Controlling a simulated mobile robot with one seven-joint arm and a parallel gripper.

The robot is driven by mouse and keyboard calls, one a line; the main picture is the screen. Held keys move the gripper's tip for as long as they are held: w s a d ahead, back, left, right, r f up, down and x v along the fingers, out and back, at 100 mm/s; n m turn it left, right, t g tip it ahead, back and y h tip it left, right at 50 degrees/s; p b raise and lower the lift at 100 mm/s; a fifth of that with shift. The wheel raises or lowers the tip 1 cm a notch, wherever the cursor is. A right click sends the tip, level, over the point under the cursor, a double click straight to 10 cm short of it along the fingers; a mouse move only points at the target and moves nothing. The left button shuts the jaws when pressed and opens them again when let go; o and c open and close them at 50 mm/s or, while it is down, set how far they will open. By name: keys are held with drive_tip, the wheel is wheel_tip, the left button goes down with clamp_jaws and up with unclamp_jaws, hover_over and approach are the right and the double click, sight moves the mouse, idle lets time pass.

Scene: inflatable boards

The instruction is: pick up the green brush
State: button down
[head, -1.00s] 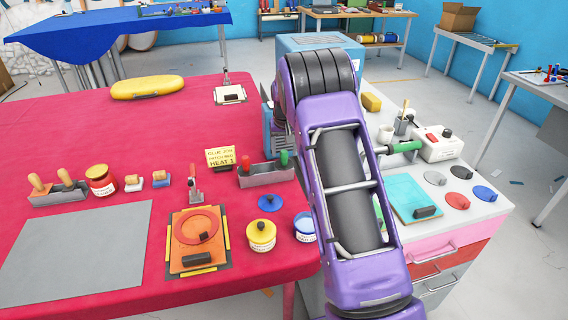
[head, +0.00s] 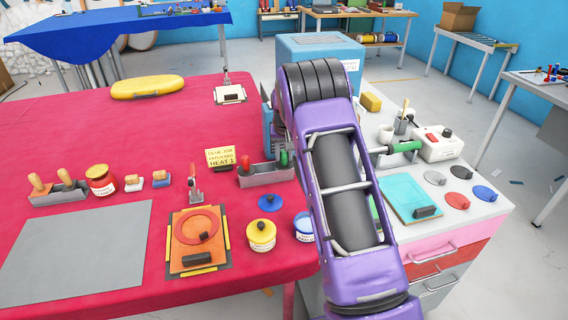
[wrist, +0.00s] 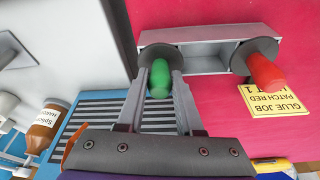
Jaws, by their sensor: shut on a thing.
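The green brush shows its rounded green handle (wrist: 160,79) between my gripper's fingers in the wrist view. In the head view its green handle (head: 284,158) stands at the right end of a grey holder (head: 262,178) on the red table. My gripper (wrist: 160,92) is shut on this handle, one finger on each side. A dark round disc sits at the handle's base, against the holder, which also shows in the wrist view (wrist: 209,57). The bristles are hidden. My arm covers part of the gripper in the head view.
A blue box (head: 318,47) stands behind my arm. A blue jar lid (head: 270,202) lies in front.

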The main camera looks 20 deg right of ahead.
wheel_tip(320, 180, up, 10)
idle(0.6)
drive_tip(key=c, duration=1.2)
unclamp_jaws()
clamp_jaws()
